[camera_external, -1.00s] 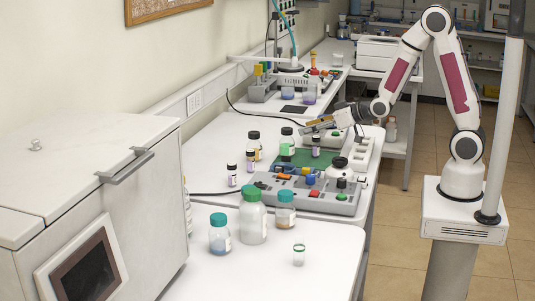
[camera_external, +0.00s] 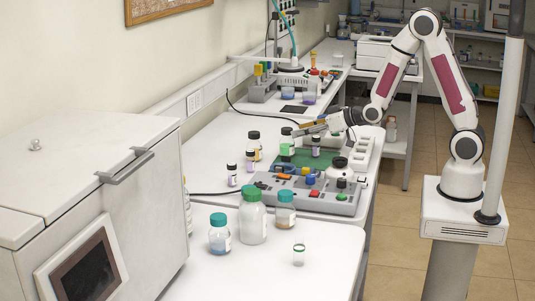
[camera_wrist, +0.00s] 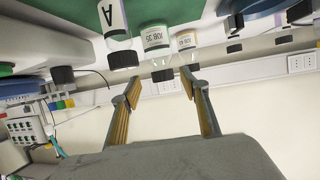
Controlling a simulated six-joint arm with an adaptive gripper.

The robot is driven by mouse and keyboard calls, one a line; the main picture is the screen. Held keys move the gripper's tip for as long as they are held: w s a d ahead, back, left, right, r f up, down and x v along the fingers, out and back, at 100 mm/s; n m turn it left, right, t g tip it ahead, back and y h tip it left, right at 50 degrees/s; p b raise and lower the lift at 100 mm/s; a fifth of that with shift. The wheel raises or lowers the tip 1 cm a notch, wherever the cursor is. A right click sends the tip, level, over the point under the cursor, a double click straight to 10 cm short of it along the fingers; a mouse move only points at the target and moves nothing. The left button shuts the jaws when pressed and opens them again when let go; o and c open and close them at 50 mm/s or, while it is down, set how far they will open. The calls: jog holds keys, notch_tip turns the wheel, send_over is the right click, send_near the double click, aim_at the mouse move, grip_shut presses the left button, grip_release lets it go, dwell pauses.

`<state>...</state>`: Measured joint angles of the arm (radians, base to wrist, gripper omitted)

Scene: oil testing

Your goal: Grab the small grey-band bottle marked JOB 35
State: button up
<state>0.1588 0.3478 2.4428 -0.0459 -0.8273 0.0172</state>
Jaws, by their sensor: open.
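My gripper (camera_wrist: 160,89) is open and empty. In the external view my gripper (camera_external: 297,131) points left above the bench, close to a black-capped green bottle (camera_external: 287,146). I cannot tell which bottle there is JOB 35.
In the wrist view, another labelled bottle (camera_wrist: 185,41) stands close on the right and one marked A (camera_wrist: 113,20) on the left. In the external view, a small dark-capped bottle (camera_external: 315,147), a grey tray of parts (camera_external: 335,207) and teal-capped bottles (camera_external: 253,220) stand nearer the camera.

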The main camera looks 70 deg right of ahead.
aim_at(288, 136)
jog(key=shift+w+f, duration=0.1)
jog(key=shift+w, duration=0.15)
jog(key=shift+x, duration=2.5)
jog(key=shift+a, duration=0.1)
grip_shut()
